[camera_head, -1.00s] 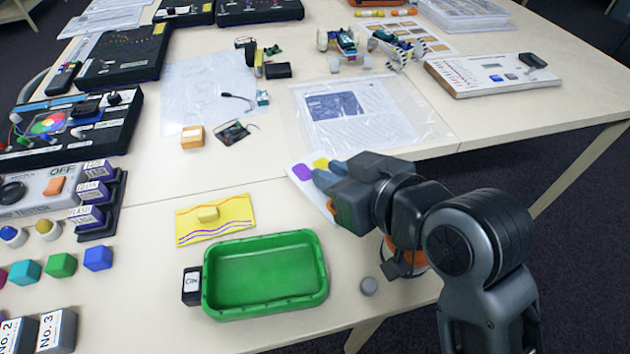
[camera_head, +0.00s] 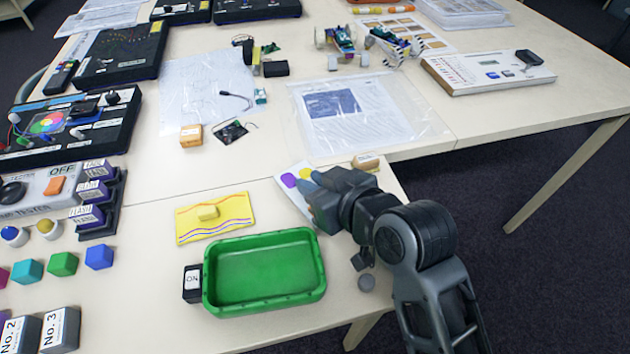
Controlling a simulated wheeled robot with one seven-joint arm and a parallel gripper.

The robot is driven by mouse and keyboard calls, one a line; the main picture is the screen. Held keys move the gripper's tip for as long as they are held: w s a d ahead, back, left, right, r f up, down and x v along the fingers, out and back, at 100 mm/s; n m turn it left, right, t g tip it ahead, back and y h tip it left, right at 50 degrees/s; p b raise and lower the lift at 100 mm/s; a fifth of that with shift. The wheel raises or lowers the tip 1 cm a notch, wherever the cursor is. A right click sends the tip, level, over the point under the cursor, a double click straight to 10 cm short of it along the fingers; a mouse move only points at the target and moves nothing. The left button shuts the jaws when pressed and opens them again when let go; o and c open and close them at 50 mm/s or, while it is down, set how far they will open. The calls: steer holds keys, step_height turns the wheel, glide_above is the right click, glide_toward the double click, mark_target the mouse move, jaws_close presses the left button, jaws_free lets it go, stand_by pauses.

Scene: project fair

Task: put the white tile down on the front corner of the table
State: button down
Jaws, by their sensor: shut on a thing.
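The white tile (camera_head: 291,196) carries a purple spot and a yellow spot. It is at the fingertips of my gripper (camera_head: 313,188), which is shut on it. The gripper and arm cover the tile's right part. I cannot tell whether the tile touches the table or hangs just above it. The table (camera_head: 225,335) is pale, and its near right corner area is partly hidden behind my arm.
A green tray (camera_head: 265,312) and a yellow board (camera_head: 236,229) lie left of my gripper. A tan block (camera_head: 366,161) lies behind the gripper. A clear plastic sleeve (camera_head: 385,125) lies further back.

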steer(key=shift+f+b, duration=0.3)
steer(key=shift+f, duration=0.3)
steer(key=c, duration=1)
jaws_free()
steer(key=shift+r, duration=0.25)
steer(key=v, duration=1.2)
steer(key=shift+s+r, duration=0.1)
steer(key=shift+r, duration=0.25)
